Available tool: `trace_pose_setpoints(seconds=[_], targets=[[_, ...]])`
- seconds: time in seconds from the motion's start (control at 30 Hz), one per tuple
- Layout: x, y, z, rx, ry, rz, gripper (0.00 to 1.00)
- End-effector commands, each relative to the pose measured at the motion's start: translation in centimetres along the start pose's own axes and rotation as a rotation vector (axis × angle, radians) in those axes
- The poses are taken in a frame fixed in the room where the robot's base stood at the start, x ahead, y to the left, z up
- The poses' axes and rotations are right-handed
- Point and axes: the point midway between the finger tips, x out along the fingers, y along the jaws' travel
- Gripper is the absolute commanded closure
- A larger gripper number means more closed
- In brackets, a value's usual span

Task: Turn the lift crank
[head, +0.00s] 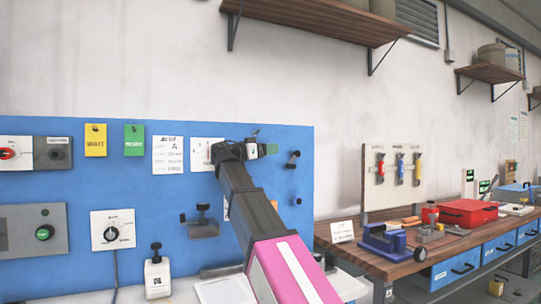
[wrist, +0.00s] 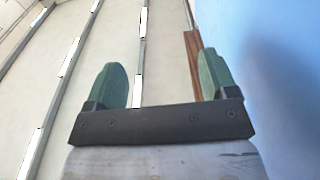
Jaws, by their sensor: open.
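My gripper (head: 264,150) is at the end of my raised arm, in front of the upper right part of the blue panel (head: 100,129). In the wrist view my gripper (wrist: 160,82) has its two green fingers wide apart with nothing between them. I cannot tell for certain which part is the lift crank. A dark handle-like part (head: 293,160) sticks out of the panel just right of my gripper, apart from it. A grey bracket with a black knob (head: 202,224) is lower on the panel, left of my arm. My arm hides part of the panel.
Switch boxes, a dial box (head: 113,230) and paper cards (head: 168,155) are on the panel's left. A wooden bench (head: 395,262) with a blue vise (head: 384,238) and red box (head: 467,212) is at right. A shelf (head: 320,15) hangs above.

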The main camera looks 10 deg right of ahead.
Motion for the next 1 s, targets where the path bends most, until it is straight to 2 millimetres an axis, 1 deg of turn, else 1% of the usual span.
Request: trace_pose_setpoints(seconds=[0.13, 0.33, 0.5, 0.77, 0.8, 0.87, 0.9, 0.97, 1.0], targets=[[1.1, 0.8, -1.7, 0.003, 0.119, 0.001, 0.21], [1.7, 1.4, -3.6, -0.003, 0.245, 0.001, 0.21], [1.9, 1.6, -4.2, -0.008, 0.287, 0.000, 0.21], [1.9, 1.6, -4.3, -0.009, 0.292, -0.001, 0.21], [1.9, 1.6, -4.3, -0.009, 0.292, -0.001, 0.34], [1.9, 1.5, -4.3, -0.016, 0.289, 0.000, 0.54], [1.8, 1.5, -4.2, -0.027, 0.284, 0.002, 0.67], [1.6, 1.4, -4.1, -0.055, 0.272, 0.006, 0.86], [1.5, 1.4, -4.0, -0.085, 0.260, 0.009, 0.99]])
